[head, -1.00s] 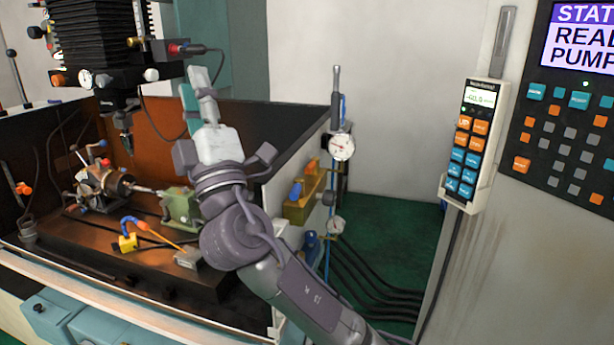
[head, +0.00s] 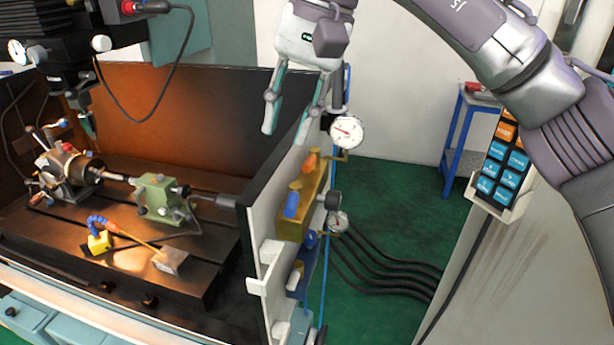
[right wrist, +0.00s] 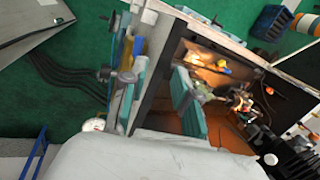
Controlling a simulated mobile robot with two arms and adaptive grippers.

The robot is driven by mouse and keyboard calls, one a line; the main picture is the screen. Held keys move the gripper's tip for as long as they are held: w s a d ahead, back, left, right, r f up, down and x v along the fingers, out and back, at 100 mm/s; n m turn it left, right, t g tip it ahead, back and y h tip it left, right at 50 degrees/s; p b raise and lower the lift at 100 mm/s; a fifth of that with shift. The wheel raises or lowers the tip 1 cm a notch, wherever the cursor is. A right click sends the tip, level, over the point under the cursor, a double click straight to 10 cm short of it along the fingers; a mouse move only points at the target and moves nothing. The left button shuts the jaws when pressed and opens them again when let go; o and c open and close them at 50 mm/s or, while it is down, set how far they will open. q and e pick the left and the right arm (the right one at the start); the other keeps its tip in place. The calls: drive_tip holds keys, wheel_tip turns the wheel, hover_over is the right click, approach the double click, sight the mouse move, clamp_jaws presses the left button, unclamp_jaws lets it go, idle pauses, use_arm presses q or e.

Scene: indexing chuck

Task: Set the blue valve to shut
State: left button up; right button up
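The blue valve handle (head: 291,205) sits on the near part of a brass manifold block (head: 318,205) on the outer side of the machine enclosure. The handle looks roughly upright in the head view; its exact setting is hard to tell. An orange valve handle (head: 310,161) sits farther back on the same block. My right gripper (head: 289,128) is above and behind the manifold, over the enclosure wall, pointing down. Its fingers are apart and empty, clear of both handles. Its fingers also show in the right wrist view (right wrist: 163,95). My left gripper is out of view.
A pressure gauge (head: 346,132) stands close to the right gripper, with a second gauge (head: 338,221) lower down. The enclosure wall (head: 262,215) runs beside the manifold. Black hoses (head: 390,270) cross the green floor. A control pendant (head: 499,165) hangs at the right.

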sight(292, 203)
drive_tip(key=shift+h, duration=0.6)
drive_tip(key=f+p, duration=0.1)
drive_tip(key=f, duration=1)
drive_tip(key=shift+w+d+f+p, duration=0.2)
drive_tip(key=shift+f+p, duration=0.1)
drive_tip(key=shift+p, duration=0.1)
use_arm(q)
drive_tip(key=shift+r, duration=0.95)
use_arm(e)
drive_tip(key=shift+a+f, duration=0.15)
drive_tip(key=shift+f, duration=0.4)
clamp_jaws()
